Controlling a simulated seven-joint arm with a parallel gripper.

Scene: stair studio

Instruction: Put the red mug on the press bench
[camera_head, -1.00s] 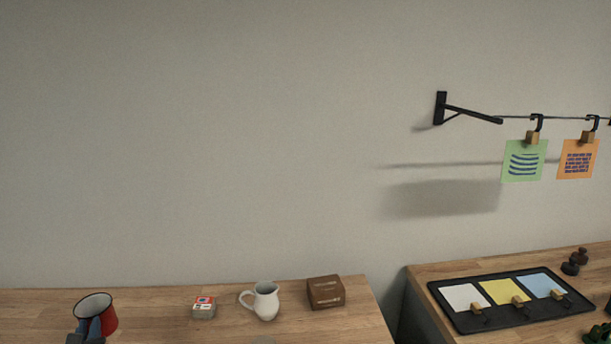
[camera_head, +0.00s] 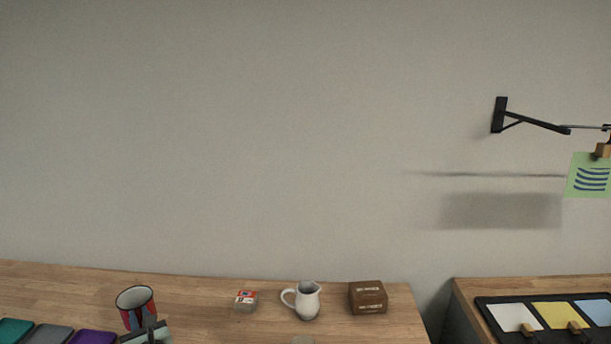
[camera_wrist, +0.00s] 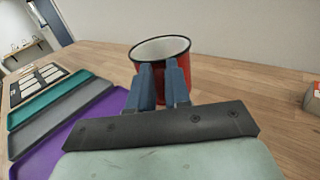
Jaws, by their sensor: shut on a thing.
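The red mug (camera_head: 150,308), with a dark rim and pale inside, is at the lower left of the head view. It also shows in the wrist view (camera_wrist: 187,74), upright, just beyond the wrist. My gripper (camera_head: 143,324) is at its near side. In the wrist view its two blue-grey fingers (camera_wrist: 160,70) are shut on the mug's near side. The mug's base is hidden, so I cannot tell whether it touches the wooden bench (camera_head: 210,325). A second wooden bench (camera_head: 465,292) stands at the right; neither is marked as the press bench.
Teal, grey and purple slabs (camera_head: 92,338) lie left. A gap separates the benches. A black tray (camera_head: 486,302) holds coloured sheets.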

